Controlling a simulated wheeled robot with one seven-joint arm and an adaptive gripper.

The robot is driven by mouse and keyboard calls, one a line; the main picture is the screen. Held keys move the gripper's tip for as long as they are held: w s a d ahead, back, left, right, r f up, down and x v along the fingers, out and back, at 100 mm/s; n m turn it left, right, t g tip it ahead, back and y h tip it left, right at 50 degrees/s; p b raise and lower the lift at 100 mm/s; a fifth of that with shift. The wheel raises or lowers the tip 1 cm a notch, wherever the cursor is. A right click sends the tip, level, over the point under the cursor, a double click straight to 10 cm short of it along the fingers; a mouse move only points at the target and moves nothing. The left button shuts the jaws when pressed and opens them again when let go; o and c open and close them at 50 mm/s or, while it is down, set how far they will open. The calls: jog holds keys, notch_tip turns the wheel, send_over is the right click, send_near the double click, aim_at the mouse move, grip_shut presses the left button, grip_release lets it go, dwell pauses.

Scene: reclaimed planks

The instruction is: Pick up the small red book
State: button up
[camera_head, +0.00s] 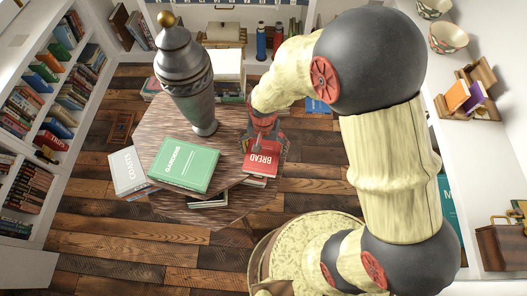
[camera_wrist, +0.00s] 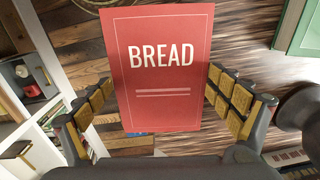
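The small red book (camera_head: 261,164), with BREAD on its cover, is at the right edge of the round wooden table, over other books. In the wrist view the red book (camera_wrist: 162,85) fills the middle, cover facing the camera. My gripper (camera_head: 262,143) is right at the book's far end in the head view. In the wrist view its fingers (camera_wrist: 160,82) are spread wide, one on each side of the book. Small gaps seem to show between the pads and the book's edges; contact is not clear. The book's far end is partly hidden by my gripper.
Bookshelves (camera_head: 45,95) line the left wall. Plank floor is open at the front left.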

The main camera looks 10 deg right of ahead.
jog(key=shift+s+f, duration=0.1)
jog(key=c, duration=1.2)
jog(key=shift+c, duration=0.2)
